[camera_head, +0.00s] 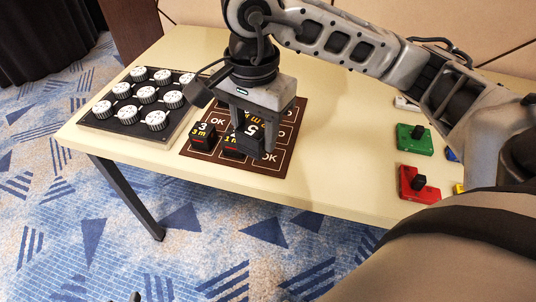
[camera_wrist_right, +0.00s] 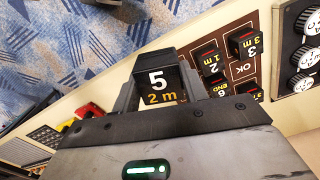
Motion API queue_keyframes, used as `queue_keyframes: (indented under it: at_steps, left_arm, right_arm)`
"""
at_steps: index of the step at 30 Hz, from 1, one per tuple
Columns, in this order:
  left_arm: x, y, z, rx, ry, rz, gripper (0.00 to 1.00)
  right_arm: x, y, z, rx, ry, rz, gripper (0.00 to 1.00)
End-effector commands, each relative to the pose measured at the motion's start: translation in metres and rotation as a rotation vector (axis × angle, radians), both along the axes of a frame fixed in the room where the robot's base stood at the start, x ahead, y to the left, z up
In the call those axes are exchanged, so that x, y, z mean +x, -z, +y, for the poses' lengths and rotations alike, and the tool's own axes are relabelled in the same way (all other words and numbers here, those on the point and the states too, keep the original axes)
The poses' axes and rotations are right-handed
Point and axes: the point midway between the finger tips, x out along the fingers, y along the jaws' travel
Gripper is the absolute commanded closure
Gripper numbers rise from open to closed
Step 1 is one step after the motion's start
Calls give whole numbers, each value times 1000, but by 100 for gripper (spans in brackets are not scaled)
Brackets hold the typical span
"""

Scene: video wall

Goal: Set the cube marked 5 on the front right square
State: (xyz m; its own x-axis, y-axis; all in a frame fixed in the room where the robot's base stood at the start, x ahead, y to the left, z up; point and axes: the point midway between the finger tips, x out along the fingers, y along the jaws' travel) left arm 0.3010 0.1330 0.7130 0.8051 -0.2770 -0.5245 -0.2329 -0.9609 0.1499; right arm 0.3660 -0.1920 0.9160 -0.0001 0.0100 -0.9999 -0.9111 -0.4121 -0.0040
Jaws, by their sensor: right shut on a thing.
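A black cube marked 5 (camera_head: 248,133), with 2 m in yellow, is gripped between the fingers of my right gripper (camera_head: 252,130). In the wrist view, the 5 cube (camera_wrist_right: 158,90) faces the camera between the jaws. It is over the front part of a brown board (camera_head: 274,165) with squares printed OK. The front right square (camera_head: 268,163) shows partly beside the gripper. I cannot tell whether the cube touches the board. A cube marked 3 (camera_head: 203,135) and a cube marked 2 (camera_wrist_right: 211,60) stand on the board. A small dark tip at the bottom edge may be my left gripper (camera_head: 135,297).
A black panel with several white knobs (camera_head: 147,95) lies left of the board. Green (camera_head: 414,139) and red (camera_head: 419,185) blocks with black knobs stand at the right. The cream table (camera_head: 345,150) is clear between board and blocks. My right arm crosses above.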

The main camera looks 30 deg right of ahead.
Motion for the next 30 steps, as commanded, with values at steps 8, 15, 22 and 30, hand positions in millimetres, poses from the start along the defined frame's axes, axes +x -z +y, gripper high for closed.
queue_keyframes:
  at_steps: [8,15,22,30]
  left_arm:
    - [3,0,0,1,0,-9,64]
    - [4,-2,0,-1,1,-16,64]
    - [5,-3,-1,-1,0,-22,64]
    - [5,-3,-1,-1,1,-23,64]
  right_arm:
    - [-20,-1,-3,2,812,8,80]
    - [-38,-2,-6,1,1513,15,80]
    - [-55,-3,-9,-2,2176,18,80]
    - [-69,-3,-12,-1,2724,15,80]
